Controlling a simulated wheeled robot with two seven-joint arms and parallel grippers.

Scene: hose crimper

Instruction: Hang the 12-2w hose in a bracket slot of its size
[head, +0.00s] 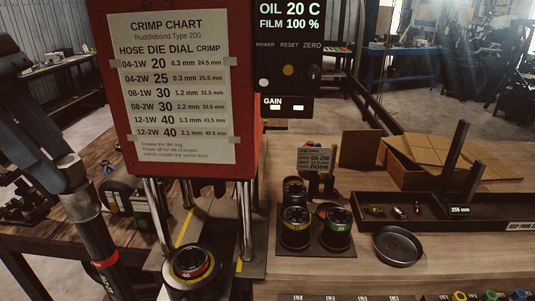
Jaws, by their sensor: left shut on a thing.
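A thick hose hangs at the left of the head view, with a grey metal sleeve (82,208) at its top and a black body with a red band (106,262) below. It tilts slightly, and its lower end runs out of the picture. White print on it is too small to read, so I cannot confirm its size. My left gripper (64,168) is shut on the hose near its top. My right gripper is not in view. No bracket slot can be made out clearly; small white labels (340,297) show at the bottom edge.
The red crimper with its crimp chart (172,85) stands right of the hose, a die ring (190,264) at its base. Dies on a dark plate (316,248), a round metal dish (398,246) and a black tray (480,236) occupy the bench. Colored rings (490,295) show bottom right.

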